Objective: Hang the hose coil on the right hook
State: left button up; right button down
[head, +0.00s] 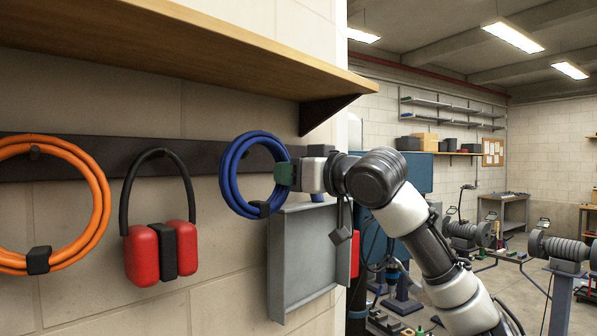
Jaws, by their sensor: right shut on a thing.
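A blue hose coil (228,176) is upright in front of the wall, with a black clip at its bottom. My right gripper (284,173) reaches in from the right and is shut on the coil's right side. The dark hook rail (205,160) runs along the wall and shows through the coil's opening. A small dark hook (244,153) seems to show inside the loop; whether the coil rests on it I cannot tell. My left gripper is not in view.
An orange coil (100,205) and red ear muffs (141,257) hang from the rail to the left. A wooden shelf (200,42) with a dark bracket (318,112) overhangs the rail. A grey metal tray (308,255) is on the wall below right. Open workshop lies to the right.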

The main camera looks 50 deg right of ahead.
jog(key=shift+w+p, duration=0.3)
jog(key=shift+w, duration=0.95)
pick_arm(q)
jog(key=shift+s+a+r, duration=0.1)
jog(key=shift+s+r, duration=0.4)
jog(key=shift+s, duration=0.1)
pick_arm(e)
jog(key=shift+w+a+f, duration=0.1)
jog(key=shift+w+f, duration=0.25)
jog(key=shift+w, duration=0.5)
jog(key=shift+w+f, duration=0.35)
jog(key=shift+w, duration=0.5)
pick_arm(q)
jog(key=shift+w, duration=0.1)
pick_arm(e)
jog(key=c, duration=0.8)
grip_release()
jog(key=shift+f, duration=0.1)
